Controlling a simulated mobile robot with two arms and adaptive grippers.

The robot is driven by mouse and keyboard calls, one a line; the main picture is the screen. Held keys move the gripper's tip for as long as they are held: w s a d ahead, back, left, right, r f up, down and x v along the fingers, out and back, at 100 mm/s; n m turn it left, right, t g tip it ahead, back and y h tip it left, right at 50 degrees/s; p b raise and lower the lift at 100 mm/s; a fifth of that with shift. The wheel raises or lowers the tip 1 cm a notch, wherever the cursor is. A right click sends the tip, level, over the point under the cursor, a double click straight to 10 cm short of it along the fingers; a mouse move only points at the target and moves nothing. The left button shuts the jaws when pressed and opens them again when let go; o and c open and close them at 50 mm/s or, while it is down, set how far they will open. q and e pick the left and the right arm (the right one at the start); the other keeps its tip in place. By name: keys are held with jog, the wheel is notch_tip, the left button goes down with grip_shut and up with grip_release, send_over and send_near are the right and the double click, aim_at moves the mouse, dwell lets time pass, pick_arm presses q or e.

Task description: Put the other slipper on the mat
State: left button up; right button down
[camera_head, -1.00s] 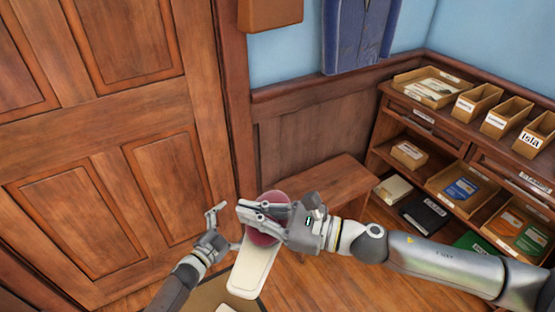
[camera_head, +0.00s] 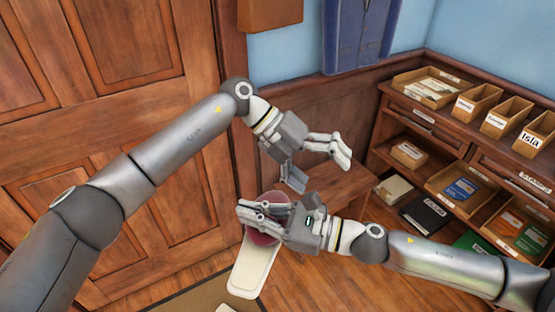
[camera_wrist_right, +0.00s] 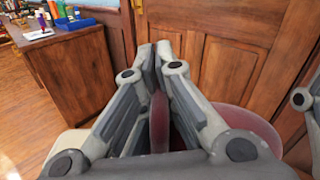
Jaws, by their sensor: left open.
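A slipper with a dark red upper and a long cream sole (camera_head: 252,272) hangs from my right gripper (camera_head: 251,209) in the head view. My right gripper is shut on its red upper; the right wrist view shows the thin red edge (camera_wrist_right: 160,122) between the fingers. My left gripper (camera_head: 318,167) is open and empty, just above and right of the slipper, in front of the bench. The mat (camera_head: 192,299) lies on the floor at the bottom, partly cut off and partly behind the slipper. A small pale piece (camera_head: 225,308) shows on it; I cannot tell what it is.
A wooden door (camera_head: 120,130) fills the left. A low wooden bench (camera_head: 345,190) stands by the wall behind my grippers. A bookcase (camera_head: 470,130) with labelled boxes stands at the right. Bare floor (camera_head: 300,290) lies right of the mat.

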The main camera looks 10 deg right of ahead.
pick_arm(q)
jog(key=a+t+y, duration=0.2)
jog(key=a+y, duration=0.1)
jog(key=y, duration=0.1)
notch_tip(320, 180, up, 2)
jog(key=r+t+y, duration=0.1)
jog(key=t+y, duration=0.2)
jog(key=y, duration=0.2)
send_over(278, 200)
notch_tip(278, 200, down, 12)
jog(key=shift+w+f, duration=0.15)
jog(key=shift+c, duration=0.3)
jog(key=c, duration=1.4)
pick_arm(e)
jog(key=c, duration=1.8)
grip_release()
jog(key=shift+r, duration=0.1)
